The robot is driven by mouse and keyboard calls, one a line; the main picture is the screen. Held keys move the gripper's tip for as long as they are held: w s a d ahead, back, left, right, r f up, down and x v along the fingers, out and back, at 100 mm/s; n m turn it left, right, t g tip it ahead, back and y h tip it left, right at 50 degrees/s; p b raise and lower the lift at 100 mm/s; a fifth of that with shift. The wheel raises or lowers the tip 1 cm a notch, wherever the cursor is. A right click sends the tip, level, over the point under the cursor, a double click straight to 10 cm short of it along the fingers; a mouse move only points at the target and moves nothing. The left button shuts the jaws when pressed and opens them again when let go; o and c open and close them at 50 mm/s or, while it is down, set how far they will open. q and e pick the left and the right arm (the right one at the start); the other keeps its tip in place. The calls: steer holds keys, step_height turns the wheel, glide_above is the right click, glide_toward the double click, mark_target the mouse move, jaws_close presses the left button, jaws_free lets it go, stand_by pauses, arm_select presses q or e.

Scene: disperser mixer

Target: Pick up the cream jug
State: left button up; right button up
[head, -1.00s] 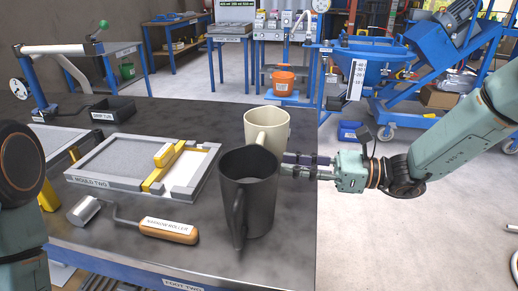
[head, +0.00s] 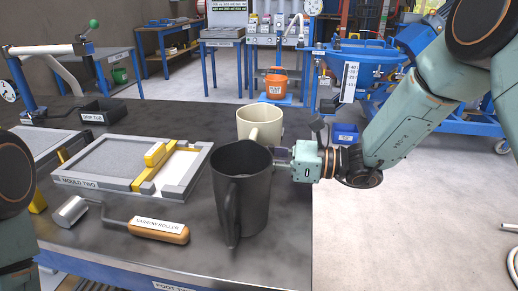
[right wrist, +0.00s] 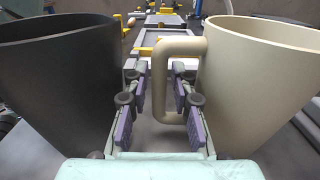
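The cream jug (head: 259,117) stands upright on the dark table, partly hidden behind the black jug (head: 242,190) in the head view. In the right wrist view the cream jug (right wrist: 255,80) is on the right, with its handle (right wrist: 162,85) toward the middle, and the black jug (right wrist: 55,80) is on the left. My right gripper (right wrist: 160,110) is open between the jugs. The handle's upright bar shows between its spread fingers; contact cannot be told. In the head view its fingertips are largely hidden behind the black jug. My left gripper is out of view.
A framed mould labelled "MOULD TWO" (head: 100,184) with a yellow bar lies left of the jugs. A narrow roller (head: 158,230) lies in front of it. The table's right edge (head: 312,235) is close to the jugs.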

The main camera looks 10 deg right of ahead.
steer(key=shift+s+a, duration=0.1)
steer(key=shift+c, duration=0.6)
jaws_close()
steer(key=shift+r, duration=0.15)
